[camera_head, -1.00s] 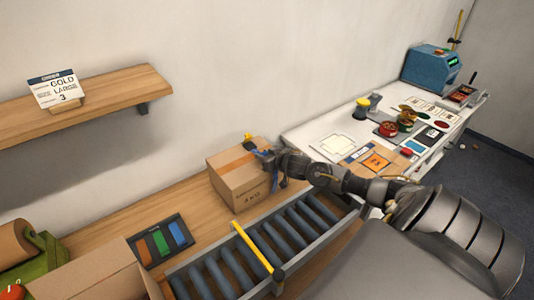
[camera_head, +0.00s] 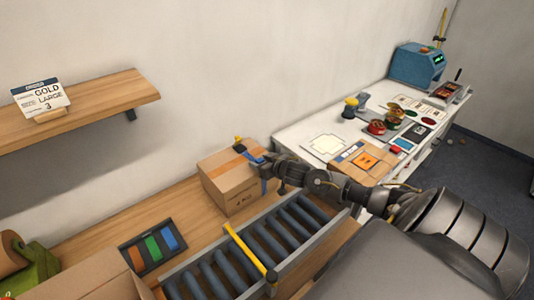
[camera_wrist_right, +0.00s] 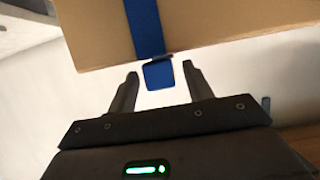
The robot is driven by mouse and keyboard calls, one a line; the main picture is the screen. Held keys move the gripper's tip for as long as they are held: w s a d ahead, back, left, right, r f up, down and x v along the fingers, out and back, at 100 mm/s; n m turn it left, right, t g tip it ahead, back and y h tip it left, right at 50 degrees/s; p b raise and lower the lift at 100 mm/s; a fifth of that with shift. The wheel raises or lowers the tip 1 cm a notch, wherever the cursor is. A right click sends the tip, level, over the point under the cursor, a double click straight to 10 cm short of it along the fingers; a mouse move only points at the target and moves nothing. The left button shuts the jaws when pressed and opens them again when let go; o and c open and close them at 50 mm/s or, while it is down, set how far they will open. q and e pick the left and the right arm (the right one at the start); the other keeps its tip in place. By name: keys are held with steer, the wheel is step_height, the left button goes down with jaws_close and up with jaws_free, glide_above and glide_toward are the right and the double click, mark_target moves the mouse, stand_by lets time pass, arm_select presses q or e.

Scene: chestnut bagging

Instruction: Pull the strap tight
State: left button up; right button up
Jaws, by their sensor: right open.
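A closed cardboard box (camera_head: 232,190) sits on the wooden bench by the wall. A blue strap (camera_wrist_right: 146,28) runs over the box, and its short free end (camera_wrist_right: 159,75) sticks out past a dark piece at the box edge. My right gripper (camera_wrist_right: 160,82) is open, with one finger on each side of the strap's free end and visible gaps to it. In the head view the right gripper (camera_head: 264,169) is at the box's right side, partly covering the strap there. My left gripper is not in view.
A roller conveyor (camera_head: 255,252) with a yellow bar (camera_head: 249,251) lies in front of the box. A white table (camera_head: 297,138) with cards and a blue machine (camera_head: 417,64) stands to the right. A dark tray with coloured strips (camera_head: 154,246) is at left.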

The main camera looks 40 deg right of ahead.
steer(key=b+v, duration=0.1)
steer(key=v, duration=0.9)
steer(key=shift+b, duration=0.3)
steer(key=shift+s+r, duration=0.1)
steer(key=shift+r, duration=0.05)
